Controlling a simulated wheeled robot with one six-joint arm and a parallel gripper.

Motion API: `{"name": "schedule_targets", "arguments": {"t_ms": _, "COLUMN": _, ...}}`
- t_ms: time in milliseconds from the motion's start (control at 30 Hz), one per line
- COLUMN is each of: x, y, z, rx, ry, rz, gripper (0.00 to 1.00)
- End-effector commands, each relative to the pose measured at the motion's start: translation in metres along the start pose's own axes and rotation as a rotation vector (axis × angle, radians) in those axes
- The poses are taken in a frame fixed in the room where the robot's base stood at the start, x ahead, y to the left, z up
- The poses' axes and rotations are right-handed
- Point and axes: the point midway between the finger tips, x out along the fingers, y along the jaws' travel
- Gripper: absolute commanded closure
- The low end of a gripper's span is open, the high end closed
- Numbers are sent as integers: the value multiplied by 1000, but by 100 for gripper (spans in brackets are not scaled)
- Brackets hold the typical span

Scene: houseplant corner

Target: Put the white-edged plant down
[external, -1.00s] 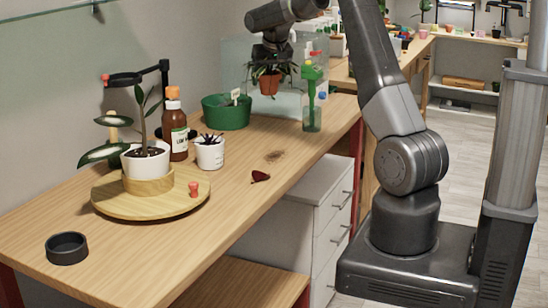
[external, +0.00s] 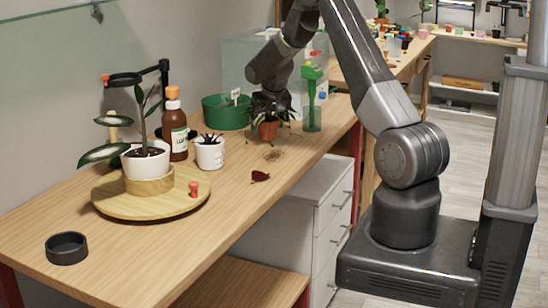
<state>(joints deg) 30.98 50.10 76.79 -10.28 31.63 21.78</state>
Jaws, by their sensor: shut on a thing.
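A small plant with thin arching leaves sits in a terracotta pot (external: 269,130). My gripper (external: 269,108) is shut on this plant from above, and the leaves partly hide the fingers. The pot is upright, low over the wooden bench, right of the green bowl-shaped pot. I cannot tell whether its base touches the bench. White edges on its narrow leaves are too small to make out.
A wooden turntable (external: 115,205) carries a plant in a white pot (external: 146,161) and a red peg. A brown bottle (external: 175,135), white cup (external: 210,154), green pot (external: 226,113) and green-topped clear container (external: 312,110) stand nearby. A dark red leaf (external: 260,176) lies in front on open bench.

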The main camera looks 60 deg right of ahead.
Motion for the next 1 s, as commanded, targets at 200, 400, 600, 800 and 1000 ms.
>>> {"name": "schedule_targets", "arguments": {"t_ms": 200, "x": 7, "y": 0, "z": 2, "rx": -1, "ry": 3, "rz": 0, "gripper": 61}}
{"name": "schedule_targets", "arguments": {"t_ms": 400, "x": 11, "y": 0, "z": 4, "rx": -1, "ry": 2, "rz": 0, "gripper": 61}}
{"name": "schedule_targets", "arguments": {"t_ms": 600, "x": 10, "y": 0, "z": 4, "rx": 0, "ry": 1, "rz": 0, "gripper": 10}}
{"name": "schedule_targets", "arguments": {"t_ms": 800, "x": 9, "y": 0, "z": 4, "rx": -1, "ry": 1, "rz": 0, "gripper": 10}}
{"name": "schedule_targets", "arguments": {"t_ms": 1000, "x": 0, "y": 0, "z": 2, "rx": 0, "ry": 2, "rz": 0, "gripper": 10}}
